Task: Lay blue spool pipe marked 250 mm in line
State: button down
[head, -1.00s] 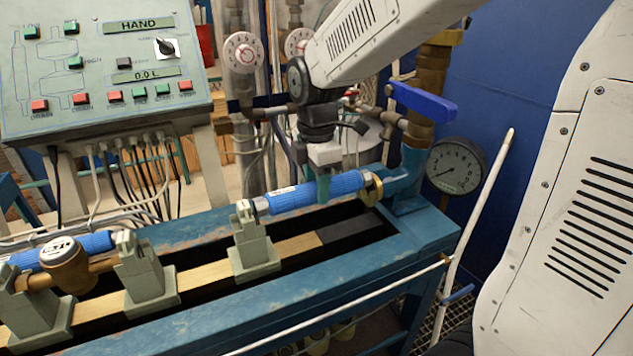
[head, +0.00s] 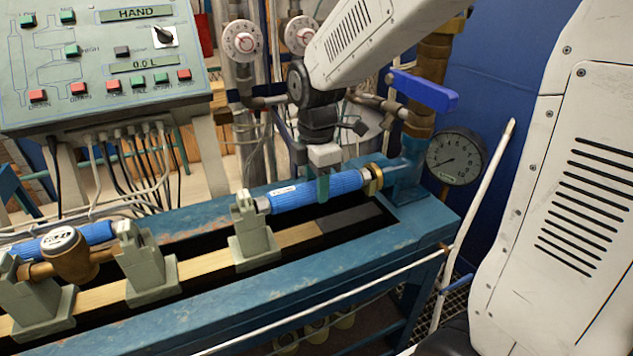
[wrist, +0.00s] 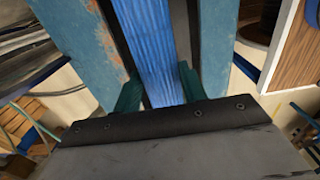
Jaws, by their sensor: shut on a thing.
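The blue spool pipe (head: 298,192) with a small white label lies in line between a grey-green support block (head: 250,232) on its left and the brass fitting (head: 374,180) on its right. The label is too small to read. My gripper (head: 323,187) is above the pipe with its green fingers down around it, shut on it. In the wrist view the ribbed blue pipe (wrist: 152,50) runs between the two green fingertips (wrist: 158,90). Another blue pipe (head: 75,238) lies at the far left beside a brass meter (head: 66,250).
The blue bench (head: 330,268) has a dark slot holding a wooden rail (head: 200,262). A blue-handled valve (head: 422,90) and pressure gauge (head: 456,156) stand at the right end. A control panel (head: 110,60) stands at the back left.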

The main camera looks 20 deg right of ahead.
jog(key=shift+f, duration=0.3)
dwell(0.5)
jog(key=c, duration=0.7)
grip_release()
jog(key=shift+r, duration=4.5)
